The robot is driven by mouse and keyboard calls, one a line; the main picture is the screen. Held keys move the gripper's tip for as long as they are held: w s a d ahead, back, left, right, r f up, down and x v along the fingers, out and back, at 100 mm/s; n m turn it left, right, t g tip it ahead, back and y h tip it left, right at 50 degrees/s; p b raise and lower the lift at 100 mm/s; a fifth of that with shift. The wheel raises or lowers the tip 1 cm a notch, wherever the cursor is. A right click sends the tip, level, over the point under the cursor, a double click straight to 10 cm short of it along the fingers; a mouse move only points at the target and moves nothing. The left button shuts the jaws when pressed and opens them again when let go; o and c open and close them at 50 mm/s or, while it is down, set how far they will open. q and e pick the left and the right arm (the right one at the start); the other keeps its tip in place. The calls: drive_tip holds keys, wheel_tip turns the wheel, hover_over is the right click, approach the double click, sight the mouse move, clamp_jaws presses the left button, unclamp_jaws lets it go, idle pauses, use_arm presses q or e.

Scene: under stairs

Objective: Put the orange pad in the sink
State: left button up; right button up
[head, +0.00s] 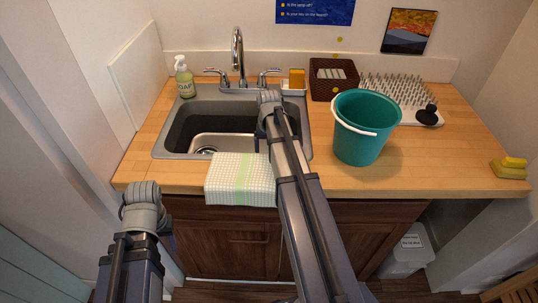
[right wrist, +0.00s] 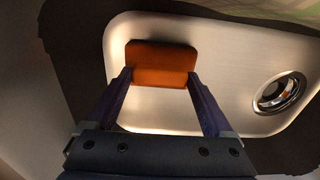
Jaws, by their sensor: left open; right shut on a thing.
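The orange pad (right wrist: 160,64) is between the two fingertips of my right gripper (right wrist: 160,80), which is shut on it. Behind the pad is the silver floor of the sink basin, with the round drain to the right; I cannot tell whether the pad touches it. In the head view the sink (head: 183,130) is set in the wooden counter, and my right arm reaches over its right part, hiding the pad. My left gripper (head: 168,241) is open, low in front of the counter at the left; its fingers are mostly hidden.
A checked cloth (head: 232,183) hangs over the front edge. A teal bucket (head: 362,135) stands right of the sink. A soap bottle (head: 184,78), faucet (head: 238,55), orange-yellow sponge (head: 297,77), basket (head: 322,88) and spiked rack (head: 395,90) line the back.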

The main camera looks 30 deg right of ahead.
drive_tip(key=shift+f, duration=0.15)
drive_tip(key=o, duration=1.3)
wheel_tip(320, 180, up, 12)
drive_tip(key=p, duration=1.2)
drive_tip(key=shift+r, duration=0.2)
